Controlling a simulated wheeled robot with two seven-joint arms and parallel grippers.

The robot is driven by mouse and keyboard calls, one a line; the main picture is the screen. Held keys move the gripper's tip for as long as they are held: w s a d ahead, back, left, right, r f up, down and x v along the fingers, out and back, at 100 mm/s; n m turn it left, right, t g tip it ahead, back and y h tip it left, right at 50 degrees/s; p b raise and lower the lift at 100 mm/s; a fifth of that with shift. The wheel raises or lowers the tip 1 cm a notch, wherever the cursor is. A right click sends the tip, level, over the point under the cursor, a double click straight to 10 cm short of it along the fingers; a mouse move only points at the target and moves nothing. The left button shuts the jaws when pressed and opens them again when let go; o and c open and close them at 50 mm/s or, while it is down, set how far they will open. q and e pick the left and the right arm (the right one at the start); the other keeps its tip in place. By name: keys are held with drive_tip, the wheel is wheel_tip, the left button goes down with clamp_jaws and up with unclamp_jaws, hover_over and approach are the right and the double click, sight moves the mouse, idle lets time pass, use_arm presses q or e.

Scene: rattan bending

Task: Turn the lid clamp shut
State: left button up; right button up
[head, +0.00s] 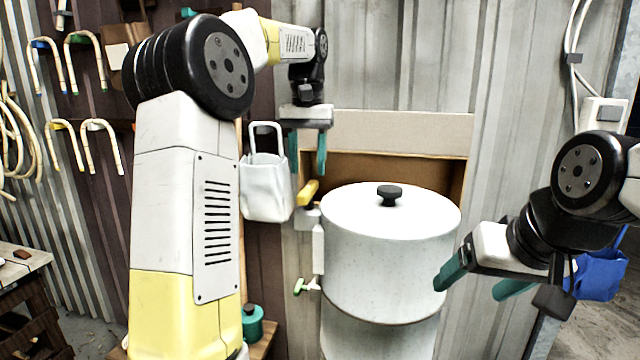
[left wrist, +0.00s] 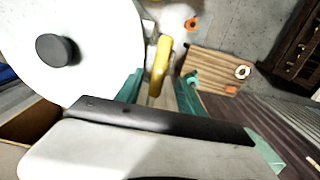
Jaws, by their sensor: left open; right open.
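The lid clamp (head: 308,192) is a yellow handle on the left side of the white pot, near the rim. The white lid (head: 360,207) with a black knob (head: 389,195) lies on the pot (head: 385,265). My left gripper (head: 307,165) is open and points down, above and behind the clamp. In the left wrist view the yellow clamp handle (left wrist: 161,62) shows between the teal fingers, beyond their tips; whether they touch it I cannot tell. My right gripper (head: 476,286) is open and empty, at the right side of the pot.
A white pouch (head: 266,187) hangs left of the pot. A green-handled valve (head: 301,287) sticks out low on the pot's left. A teal bottle (head: 252,322) stands lower left. Bent rattan canes (head: 85,62) hang on the left wall. A cardboard-coloured box (head: 400,135) is behind the pot.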

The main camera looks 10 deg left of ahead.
sight(308, 187)
use_arm(q)
wheel_tip(308, 187, down, 5)
idle(0.3)
clamp_jaws()
